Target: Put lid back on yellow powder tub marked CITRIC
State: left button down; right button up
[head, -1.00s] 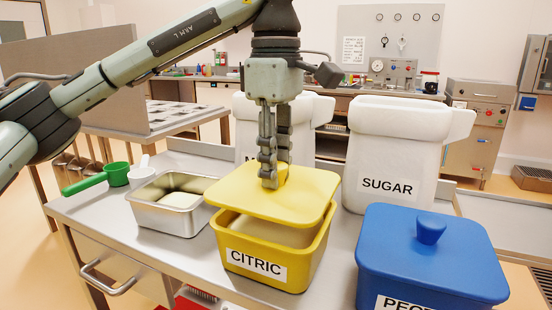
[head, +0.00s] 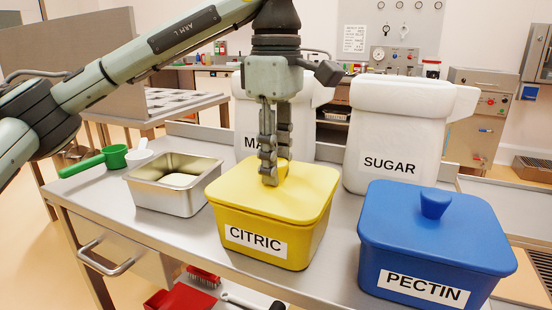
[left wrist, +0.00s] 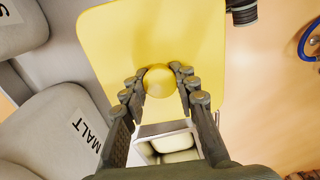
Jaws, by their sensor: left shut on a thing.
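The yellow tub marked CITRIC (head: 262,243) stands on the steel table in the head view. Its yellow lid (head: 310,190) lies over the tub's top, and I see no gap between lid and rim from the front. My left gripper (head: 273,176) points down and is shut on the lid's round knob. In the left wrist view the knob (left wrist: 159,81) sits between the fingertips, with the lid (left wrist: 190,35) spread out around it. The tub's inside and its far rim are hidden by the lid. My right gripper is not in view.
A blue tub marked PECTIN (head: 425,250) stands close on the right. White bins stand behind, one marked SUGAR (head: 395,130). A red brush (head: 203,277) lies below.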

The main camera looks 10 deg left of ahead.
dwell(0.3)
pick_arm(q)
jog(key=c, duration=1.1)
grip_release()
notch_tip(320, 180, up, 12)
jog(key=shift+f, duration=0.1)
